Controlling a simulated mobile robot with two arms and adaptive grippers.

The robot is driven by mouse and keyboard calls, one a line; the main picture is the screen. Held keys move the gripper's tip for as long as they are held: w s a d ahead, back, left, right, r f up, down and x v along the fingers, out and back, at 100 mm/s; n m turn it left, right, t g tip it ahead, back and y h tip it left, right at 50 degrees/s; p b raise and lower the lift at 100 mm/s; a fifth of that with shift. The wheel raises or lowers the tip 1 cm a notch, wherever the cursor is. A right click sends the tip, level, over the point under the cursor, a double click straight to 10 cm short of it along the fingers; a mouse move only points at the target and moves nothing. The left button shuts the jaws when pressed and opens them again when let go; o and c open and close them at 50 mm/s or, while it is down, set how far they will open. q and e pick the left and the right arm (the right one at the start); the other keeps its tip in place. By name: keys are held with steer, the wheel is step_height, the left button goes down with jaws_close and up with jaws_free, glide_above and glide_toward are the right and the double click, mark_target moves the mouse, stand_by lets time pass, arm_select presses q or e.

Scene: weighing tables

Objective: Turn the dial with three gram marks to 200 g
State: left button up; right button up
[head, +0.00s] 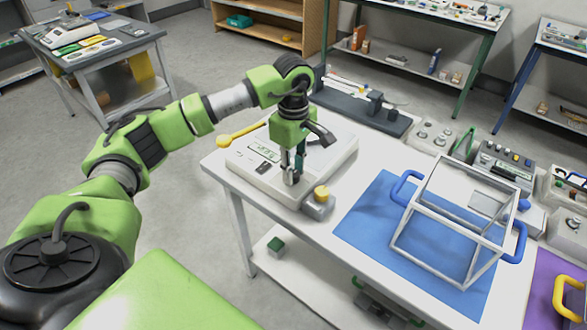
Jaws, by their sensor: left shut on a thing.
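My left gripper (291,178) points down at the white weighing device (262,184) on the white table. Its fingers are shut on a small part at the device's front face, which appears to be the dial. The fingers cover most of that part, so its gram marks and pointer cannot be read. A small display shows on the device to the left of the fingers. My right gripper is not in view.
A grey block with a yellow knob (321,193) stands close to the right of the fingers. A clear-sided box frame (432,252) with blue handles stands on a blue mat (365,226).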

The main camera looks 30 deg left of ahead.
arm_select(q)
steer(key=o, duration=1.1)
steer(key=shift+o, duration=0.2)
step_height(320, 180, up, 12)
steer(key=shift+f, duration=0.1)
